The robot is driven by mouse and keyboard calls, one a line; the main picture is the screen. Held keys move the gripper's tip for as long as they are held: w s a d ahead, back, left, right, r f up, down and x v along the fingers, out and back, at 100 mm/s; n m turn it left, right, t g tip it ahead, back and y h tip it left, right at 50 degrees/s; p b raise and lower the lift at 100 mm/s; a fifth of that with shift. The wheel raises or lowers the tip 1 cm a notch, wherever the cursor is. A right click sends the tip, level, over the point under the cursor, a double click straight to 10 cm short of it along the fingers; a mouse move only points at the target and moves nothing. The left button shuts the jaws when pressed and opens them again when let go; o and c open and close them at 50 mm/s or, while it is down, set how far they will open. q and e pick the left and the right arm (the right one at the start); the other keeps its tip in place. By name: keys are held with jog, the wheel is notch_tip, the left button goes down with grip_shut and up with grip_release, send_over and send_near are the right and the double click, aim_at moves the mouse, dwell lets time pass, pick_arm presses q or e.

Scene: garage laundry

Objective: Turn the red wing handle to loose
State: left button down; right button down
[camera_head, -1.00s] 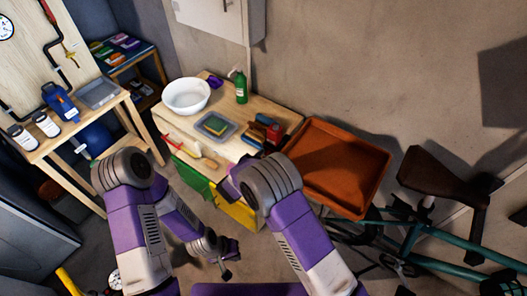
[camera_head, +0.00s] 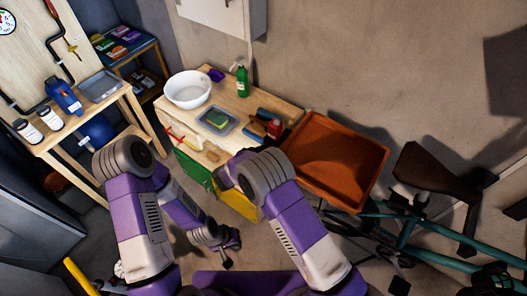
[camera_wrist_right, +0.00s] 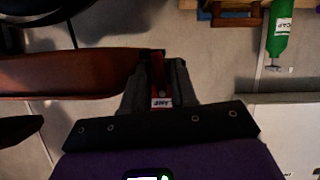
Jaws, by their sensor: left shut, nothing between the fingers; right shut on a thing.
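In the right wrist view, a red piece that looks like the red wing handle (camera_wrist_right: 158,68) stands between the dark fingers of my right gripper (camera_wrist_right: 160,90). A small white label, upside down and partly covered, shows at the fingers. My right gripper is shut on the red piece. Which way the handle is turned cannot be told. In the head view the right gripper and the handle are hidden by my arm. My left gripper (camera_head: 226,250) is low over the floor, shut and empty, away from the handle.
The wooden bench (camera_head: 270,101) holds a white bowl (camera_head: 188,90), a green bottle (camera_head: 242,81), a sponge tray (camera_head: 215,122) and red and blue items. An orange tray (camera_head: 372,187) stands at its right. A bicycle (camera_head: 425,228) stands at lower right.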

jog(key=c, duration=1.2)
grip_release()
jog(key=shift+o, duration=0.2)
jog(key=v, duration=0.7)
jog(key=shift+s+a+r, duration=0.15)
jog(key=shift+s, duration=0.1)
